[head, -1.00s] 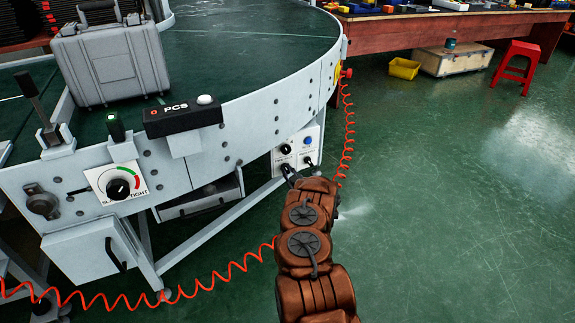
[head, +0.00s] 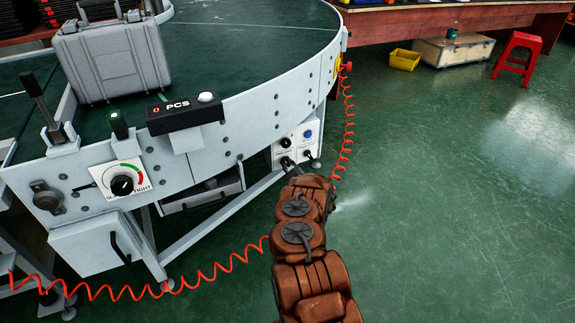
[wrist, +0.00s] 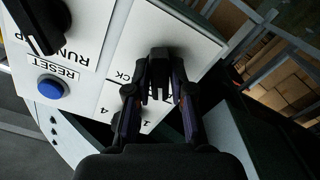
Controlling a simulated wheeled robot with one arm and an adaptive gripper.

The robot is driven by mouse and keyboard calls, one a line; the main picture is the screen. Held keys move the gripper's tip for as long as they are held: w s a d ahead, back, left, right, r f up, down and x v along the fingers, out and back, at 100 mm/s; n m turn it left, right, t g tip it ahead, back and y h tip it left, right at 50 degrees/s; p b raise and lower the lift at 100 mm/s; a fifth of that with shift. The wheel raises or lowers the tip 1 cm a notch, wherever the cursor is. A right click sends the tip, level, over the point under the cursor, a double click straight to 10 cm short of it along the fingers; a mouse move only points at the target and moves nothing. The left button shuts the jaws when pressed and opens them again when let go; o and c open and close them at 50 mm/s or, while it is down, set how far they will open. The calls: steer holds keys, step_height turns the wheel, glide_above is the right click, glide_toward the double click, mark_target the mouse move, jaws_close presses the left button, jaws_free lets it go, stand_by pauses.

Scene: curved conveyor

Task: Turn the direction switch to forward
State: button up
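A white control panel (head: 297,147) with black switches and a blue button is mounted low on the conveyor's side. My gripper (head: 287,164) is at the panel's lower left in the head view, small and partly hidden by my arm. In the wrist view, the panel face (wrist: 88,88) looks upside down, and my gripper (wrist: 160,85) reaches to it. A dark switch knob (wrist: 160,58) appears between or right behind the fingertips. Its label is partly covered, with "CK" readable. Whether the fingers touch or clamp it is unclear. I cannot read a direction label or the knob's position.
Beside it are the blue RESET button (wrist: 50,88) and a black RUN switch (wrist: 38,25). A red stool (head: 517,55) and yellow bin (head: 404,60) stand far off. The floor at right is clear.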

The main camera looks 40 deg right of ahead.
steer(key=o, duration=0.3)
steer(key=shift+v, duration=6)
